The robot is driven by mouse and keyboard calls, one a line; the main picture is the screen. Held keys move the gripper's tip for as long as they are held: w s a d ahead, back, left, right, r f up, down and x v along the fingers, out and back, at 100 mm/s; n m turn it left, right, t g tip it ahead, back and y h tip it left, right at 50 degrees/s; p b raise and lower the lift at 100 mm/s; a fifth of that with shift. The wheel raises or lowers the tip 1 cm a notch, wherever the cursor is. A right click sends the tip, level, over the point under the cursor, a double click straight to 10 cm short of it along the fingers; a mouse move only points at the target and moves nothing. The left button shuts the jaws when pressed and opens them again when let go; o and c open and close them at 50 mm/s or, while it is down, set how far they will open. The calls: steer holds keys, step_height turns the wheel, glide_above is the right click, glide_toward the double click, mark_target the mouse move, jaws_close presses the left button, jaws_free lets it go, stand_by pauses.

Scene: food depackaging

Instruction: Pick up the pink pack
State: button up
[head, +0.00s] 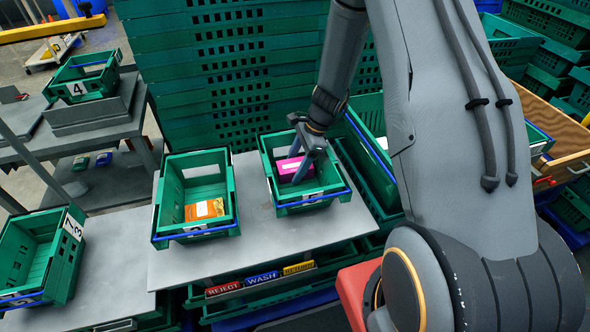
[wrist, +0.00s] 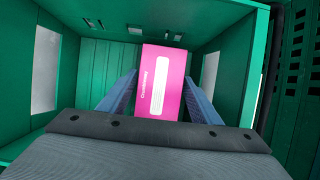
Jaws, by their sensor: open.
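The pink pack (head: 291,168) lies inside a green crate (head: 342,181) with a blue rim on the grey table. In the wrist view the pink pack (wrist: 160,84) shows a white label and stands between the two blue-grey fingers. My gripper (head: 303,165) reaches down into this crate at the pack. In the wrist view my gripper (wrist: 160,100) is open, with one finger on each side of the pack. The pack's lower end is hidden behind the gripper body, and I cannot tell whether the fingers touch it.
A second green crate (head: 164,212) to the left holds an orange pack (head: 204,209). Another crate (head: 57,262) stands at the far left. Tall stacked green crates (head: 200,70) rise behind the table. Labels reading reject, wash and another word (head: 262,279) line the table's front. The crate walls closely surround my gripper.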

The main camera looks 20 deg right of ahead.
steer(key=shift+f, duration=0.1)
steer(key=c, duration=0.9)
